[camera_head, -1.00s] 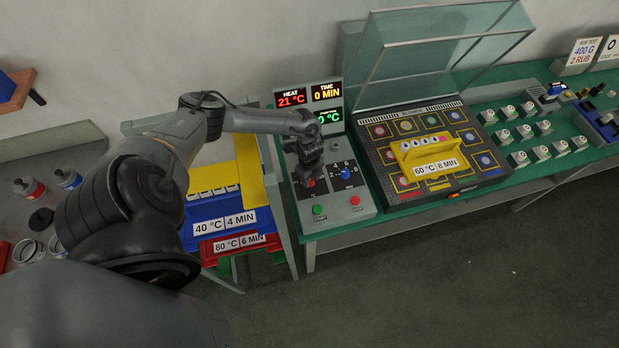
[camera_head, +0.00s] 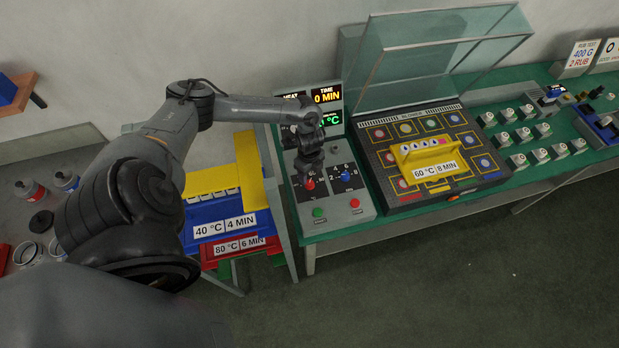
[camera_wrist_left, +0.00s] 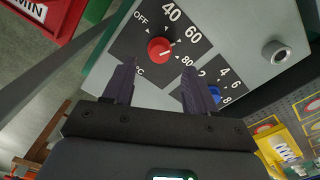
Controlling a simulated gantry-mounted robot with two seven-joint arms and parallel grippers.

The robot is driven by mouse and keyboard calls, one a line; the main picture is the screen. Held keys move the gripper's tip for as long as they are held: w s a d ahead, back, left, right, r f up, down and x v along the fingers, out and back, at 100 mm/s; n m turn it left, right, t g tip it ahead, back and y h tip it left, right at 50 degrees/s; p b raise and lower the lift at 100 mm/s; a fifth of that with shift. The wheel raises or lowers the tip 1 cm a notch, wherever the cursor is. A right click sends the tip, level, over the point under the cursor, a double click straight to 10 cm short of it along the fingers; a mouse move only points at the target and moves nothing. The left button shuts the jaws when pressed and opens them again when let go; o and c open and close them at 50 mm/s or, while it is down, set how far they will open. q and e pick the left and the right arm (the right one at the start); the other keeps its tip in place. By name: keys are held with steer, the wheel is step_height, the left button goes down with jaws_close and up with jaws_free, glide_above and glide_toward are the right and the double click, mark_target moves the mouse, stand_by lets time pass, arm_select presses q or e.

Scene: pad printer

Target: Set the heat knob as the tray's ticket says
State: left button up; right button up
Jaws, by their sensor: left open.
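The red heat knob (camera_head: 310,184) is on the grey control panel. In the wrist view the knob (camera_wrist_left: 160,50) sits in a dial marked OFF, 40, 60 and 80 °C; I cannot tell for sure where it points. My left gripper (camera_head: 310,172) is over the panel by the knob. In the wrist view its fingers (camera_wrist_left: 158,76) are open and apart, with the knob beyond the gap and nothing between them. The yellow tray (camera_head: 425,151) in the open-lidded unit bears a ticket (camera_head: 436,169) reading 60 °C, 8 MIN. My right gripper is not in view.
The blue time knob (camera_head: 345,176) is close right of the heat knob. Green and red buttons (camera_head: 354,203) are at the panel front. A blue tray (camera_head: 215,212) marked 40 °C and a red tray (camera_head: 222,258) marked 80 °C are left. A glass lid (camera_head: 440,50) stands raised.

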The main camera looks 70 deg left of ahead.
mark_target(310, 183)
arm_select(q)
steer(key=shift+r, duration=2.45)
